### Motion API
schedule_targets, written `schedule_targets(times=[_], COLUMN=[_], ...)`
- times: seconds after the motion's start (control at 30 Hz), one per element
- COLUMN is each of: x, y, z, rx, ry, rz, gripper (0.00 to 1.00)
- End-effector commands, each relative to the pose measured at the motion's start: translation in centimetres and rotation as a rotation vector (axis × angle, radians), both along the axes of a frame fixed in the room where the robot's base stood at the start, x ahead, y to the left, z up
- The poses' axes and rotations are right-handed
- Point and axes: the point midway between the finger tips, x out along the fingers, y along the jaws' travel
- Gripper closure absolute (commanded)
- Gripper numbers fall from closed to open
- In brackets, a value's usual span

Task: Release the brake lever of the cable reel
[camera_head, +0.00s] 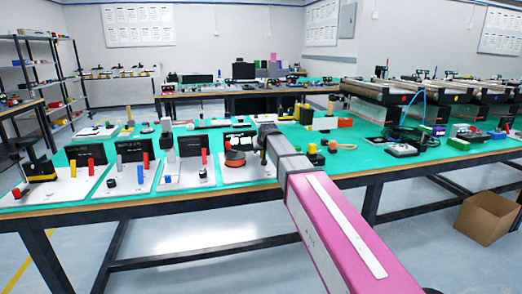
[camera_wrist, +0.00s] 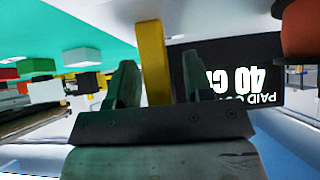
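The cable reel (camera_head: 235,159) is an orange-brown round body on a white base plate (camera_head: 240,176) on the green bench. Its edge also shows at the upper right of the wrist view (camera_wrist: 300,30). A yellow upright bar (camera_wrist: 152,60), which looks like the brake lever, stands between the two dark fingers of my gripper (camera_wrist: 158,80) in the wrist view. The fingers are apart, with a gap showing between the bar and the right finger. Contact on the left side is unclear. In the head view my arm hides the lever.
A black readout sign with white writing (camera_wrist: 235,75) stands close behind the lever, upside down in the wrist view. Several plates with black panels stand left of the reel. Small coloured blocks (camera_head: 325,124) lie to the right. A cardboard box (camera_head: 487,218) is on the floor.

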Motion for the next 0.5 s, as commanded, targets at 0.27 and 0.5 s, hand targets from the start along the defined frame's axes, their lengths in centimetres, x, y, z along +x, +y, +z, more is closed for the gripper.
schedule_targets(times=[0.27,0.5], x=[-0.8,-3.8], y=[-0.2,-1.1], z=[0.7,3.7], rx=[0.0,0.001], ry=[-0.001,-0.003], rz=[0.0,0.0], gripper=[0.53,0.53])
